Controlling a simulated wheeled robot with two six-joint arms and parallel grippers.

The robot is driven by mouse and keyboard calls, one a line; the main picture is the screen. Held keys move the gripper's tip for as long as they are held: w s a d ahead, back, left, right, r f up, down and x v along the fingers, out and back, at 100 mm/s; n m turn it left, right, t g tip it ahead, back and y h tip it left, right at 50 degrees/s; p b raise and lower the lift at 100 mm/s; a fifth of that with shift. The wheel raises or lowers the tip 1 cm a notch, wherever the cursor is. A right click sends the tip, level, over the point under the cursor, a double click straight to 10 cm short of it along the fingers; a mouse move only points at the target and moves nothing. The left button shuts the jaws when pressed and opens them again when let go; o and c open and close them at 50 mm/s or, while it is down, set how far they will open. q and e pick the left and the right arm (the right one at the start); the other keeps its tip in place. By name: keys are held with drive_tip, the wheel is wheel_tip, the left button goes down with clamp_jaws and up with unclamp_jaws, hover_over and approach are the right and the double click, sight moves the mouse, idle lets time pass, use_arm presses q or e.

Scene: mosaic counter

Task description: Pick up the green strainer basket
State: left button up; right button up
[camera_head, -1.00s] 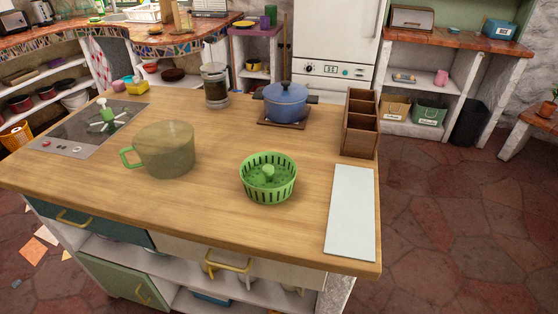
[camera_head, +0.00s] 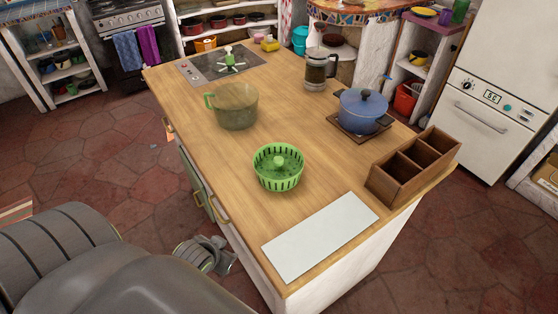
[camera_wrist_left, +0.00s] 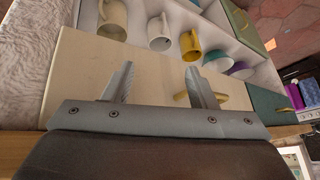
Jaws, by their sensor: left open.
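The green strainer basket (camera_head: 279,167) stands upright on the wooden island counter (camera_head: 300,215), near its front edge, with slotted sides and a green knob inside. In the head view my left arm comes in from the lower left, and its wrist end (camera_head: 205,255) is beside the counter's front, below the top. In the left wrist view my left gripper (camera_wrist_left: 157,82) is open and empty, with its two fingers apart. It faces a pale drawer front with a yellow handle (camera_wrist_left: 215,98). The basket is not in the wrist view. My right gripper is not in view.
A translucent green-handled pot (camera_head: 234,108) stands behind the basket to the left. A blue pot (camera_head: 363,112), a wooden divided box (camera_head: 412,168) and a white board (camera_head: 320,237) lie around its right side.

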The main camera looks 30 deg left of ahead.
use_arm(q)
wheel_tip(320, 180, up, 11)
drive_tip(key=t+p, duration=0.1)
drive_tip(key=p, duration=0.1)
drive_tip(key=m+t+h, duration=0.2)
drive_tip(key=t+h, duration=0.1)
drive_tip(key=t, duration=0.4)
approach(275, 163)
drive_tip(key=x, duration=0.2)
drive_tip(key=shift+w, duration=0.35)
drive_tip(key=shift+p+x, duration=0.55)
drive_tip(key=shift+x, duration=3.05)
drive_tip(key=shift+s+d+f, duration=0.1)
drive_tip(key=shift+s+f, duration=0.05)
drive_tip(key=shift+f, duration=0.05)
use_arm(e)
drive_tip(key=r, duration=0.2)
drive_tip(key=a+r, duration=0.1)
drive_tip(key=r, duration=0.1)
use_arm(q)
clamp_jaws()
